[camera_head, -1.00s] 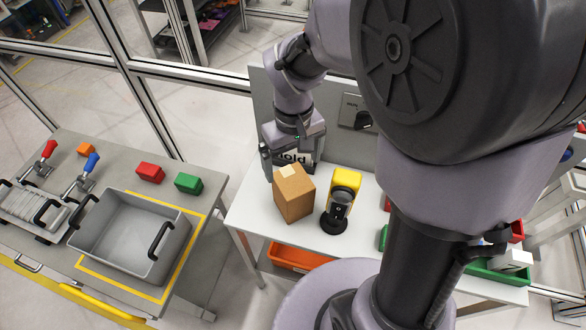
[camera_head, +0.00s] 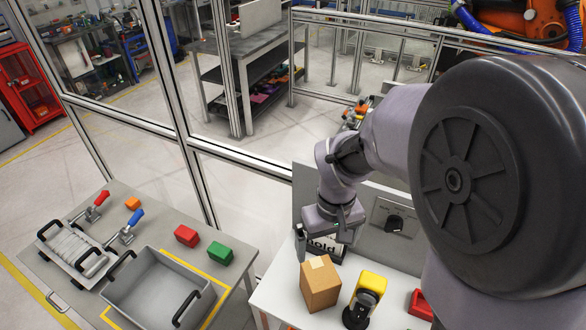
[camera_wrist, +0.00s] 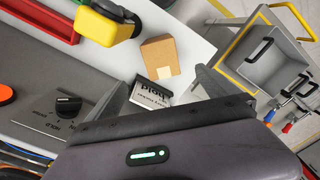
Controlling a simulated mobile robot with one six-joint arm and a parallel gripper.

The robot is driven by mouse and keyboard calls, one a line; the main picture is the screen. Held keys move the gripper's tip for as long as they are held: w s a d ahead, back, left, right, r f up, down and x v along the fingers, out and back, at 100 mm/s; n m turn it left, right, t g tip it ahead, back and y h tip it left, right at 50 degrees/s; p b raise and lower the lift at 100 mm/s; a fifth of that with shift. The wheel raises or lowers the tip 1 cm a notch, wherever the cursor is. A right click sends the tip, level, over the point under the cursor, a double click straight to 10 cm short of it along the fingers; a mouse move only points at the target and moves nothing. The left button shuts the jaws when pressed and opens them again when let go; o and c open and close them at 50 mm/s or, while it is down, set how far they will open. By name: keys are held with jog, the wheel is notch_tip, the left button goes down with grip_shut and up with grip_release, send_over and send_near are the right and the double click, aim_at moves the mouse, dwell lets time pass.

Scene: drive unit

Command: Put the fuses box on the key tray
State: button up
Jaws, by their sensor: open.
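A plain brown cardboard box (camera_head: 319,287) with a pale tape strip stands on the white table; it also shows in the wrist view (camera_wrist: 160,57). I cannot read any fuses label on it. A small block marked "hold" (camera_head: 324,245) sits behind it, and in the wrist view this block (camera_wrist: 150,93) lies between my fingers. My gripper (camera_head: 322,252) is open, pointing down at the table's back left, just behind the cardboard box. A red tray (camera_wrist: 40,22) shows at the wrist view's top left; whether it is the key tray I cannot tell.
A yellow and black device (camera_head: 366,296) stands right of the cardboard box. A grey panel with a black knob (camera_head: 394,222) rises behind. On the left bench are a grey bin (camera_head: 150,292), red (camera_head: 187,236) and green (camera_head: 220,254) blocks, and lever clamps. My arm hides the right side.

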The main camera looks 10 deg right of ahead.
aim_at(323, 273)
notch_tip(323, 273, down, 13)
jog(key=b, duration=0.3)
jog(key=shift+r+b, duration=0.2)
jog(key=shift+b, duration=0.1)
jog(key=f, duration=0.2)
jog(key=f+b, duration=0.1)
jog(key=f, duration=0.2)
jog(key=shift+w+a+f, duration=0.2)
jog(key=shift+f, duration=0.1)
jog(key=shift+r, duration=0.1)
